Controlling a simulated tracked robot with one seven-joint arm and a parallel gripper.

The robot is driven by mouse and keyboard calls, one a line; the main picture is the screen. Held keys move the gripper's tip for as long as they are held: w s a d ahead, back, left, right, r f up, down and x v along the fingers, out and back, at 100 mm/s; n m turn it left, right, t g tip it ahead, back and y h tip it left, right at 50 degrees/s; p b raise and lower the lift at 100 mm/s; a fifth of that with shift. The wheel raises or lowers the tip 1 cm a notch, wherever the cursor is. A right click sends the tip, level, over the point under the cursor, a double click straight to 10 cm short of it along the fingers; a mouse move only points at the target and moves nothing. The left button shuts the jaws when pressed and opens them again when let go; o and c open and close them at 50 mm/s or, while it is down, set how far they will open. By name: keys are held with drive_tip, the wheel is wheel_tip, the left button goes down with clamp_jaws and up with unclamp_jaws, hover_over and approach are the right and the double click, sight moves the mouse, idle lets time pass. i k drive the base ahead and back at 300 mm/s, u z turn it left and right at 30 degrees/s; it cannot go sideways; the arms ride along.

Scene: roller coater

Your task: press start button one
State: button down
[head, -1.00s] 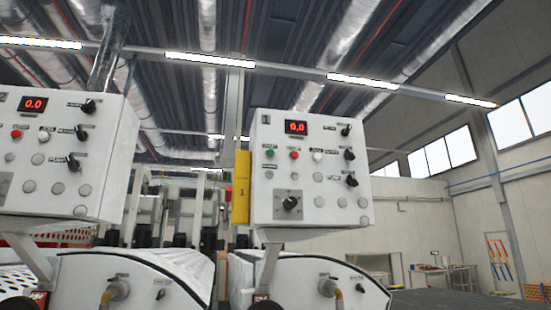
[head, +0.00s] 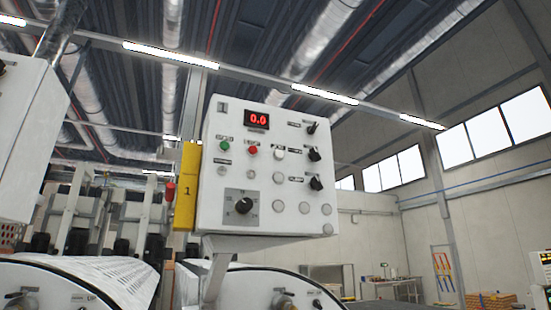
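Control panel one (head: 262,205) is a white box marked "1" in the middle of the head view, carried on an angled bracket above a white machine. Its red display (head: 257,117) reads 0.0. A green button (head: 225,145), which looks like the start button, sits at the upper left of the face. A red button (head: 253,152) and a white button (head: 279,154) are to its right. The labels are too small to read. A large black dial (head: 240,202) is below, and black knobs run down the right side. My gripper is not in view.
A second white panel (head: 22,140) is cut off at the left edge. A yellow sign marked "1" (head: 187,187) hangs along panel one's left side. White machine bodies (head: 90,285) stand below both panels. A table (head: 392,285) and stacked yellow goods (head: 495,302) are far right.

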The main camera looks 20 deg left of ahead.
sight(224, 146)
drive_tip(key=z, duration=0.35)
drive_tip(key=k, duration=1.65)
drive_tip(key=u, duration=1.2)
drive_tip(key=i, duration=1.05)
drive_tip(key=u, duration=0.05)
